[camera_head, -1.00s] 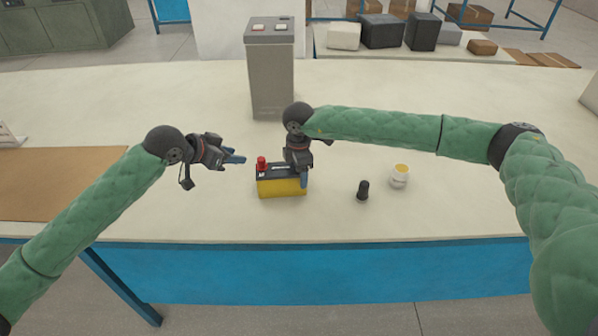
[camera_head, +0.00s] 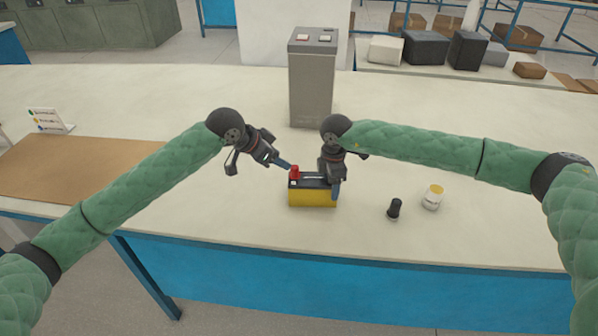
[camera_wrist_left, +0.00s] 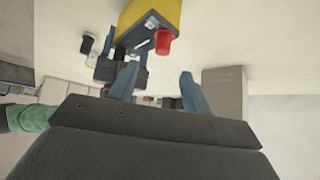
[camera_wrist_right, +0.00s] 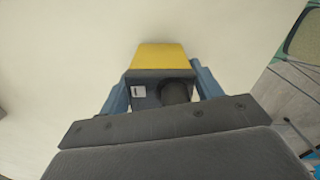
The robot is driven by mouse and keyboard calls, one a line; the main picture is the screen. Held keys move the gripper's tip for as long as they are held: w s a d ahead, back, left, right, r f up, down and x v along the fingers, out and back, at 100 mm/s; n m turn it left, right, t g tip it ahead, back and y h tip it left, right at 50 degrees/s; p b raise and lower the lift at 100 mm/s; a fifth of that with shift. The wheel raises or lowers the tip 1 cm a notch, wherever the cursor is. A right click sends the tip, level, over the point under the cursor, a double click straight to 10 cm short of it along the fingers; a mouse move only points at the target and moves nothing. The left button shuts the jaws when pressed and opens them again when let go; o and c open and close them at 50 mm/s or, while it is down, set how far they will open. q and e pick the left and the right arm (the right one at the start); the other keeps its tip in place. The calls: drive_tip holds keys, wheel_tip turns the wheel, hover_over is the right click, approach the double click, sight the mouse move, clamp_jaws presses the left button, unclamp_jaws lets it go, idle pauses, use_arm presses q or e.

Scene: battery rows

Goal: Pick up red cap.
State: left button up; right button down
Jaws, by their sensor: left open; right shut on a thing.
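The red cap (camera_head: 294,172) sits on the top left of a black-and-yellow battery (camera_head: 312,198) on the table. In the left wrist view the red cap (camera_wrist_left: 163,43) stands on the battery's dark top, beyond my fingertips. My left gripper (camera_head: 282,164) is open and empty, its fingers close to the cap; it also shows in the left wrist view (camera_wrist_left: 158,84). My right gripper (camera_head: 335,186) is shut on the battery's right end, one finger on each side. In the right wrist view a dark round post (camera_wrist_right: 176,92) lies between those fingers.
A black cap-like piece (camera_head: 394,208) and a white jar with a yellow top (camera_head: 433,196) stand right of the battery. A grey box post (camera_head: 311,85) stands behind. A brown mat (camera_head: 80,168) lies at left. The table in front of the battery is clear.

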use_arm(q)
drive_tip(key=w+d+r+m+g+y, duration=0.4)
drive_tip(key=d+r+y, duration=0.1)
drive_tip(key=r+y, duration=0.2)
hover_over(295, 167)
drive_tip(key=f, duration=0.7)
drive_tip(key=shift+w+a, duration=0.2)
drive_tip(key=shift+s+d+f, duration=0.15)
drive_tip(key=shift+f, duration=2.55)
drive_tip(key=c, duration=1)
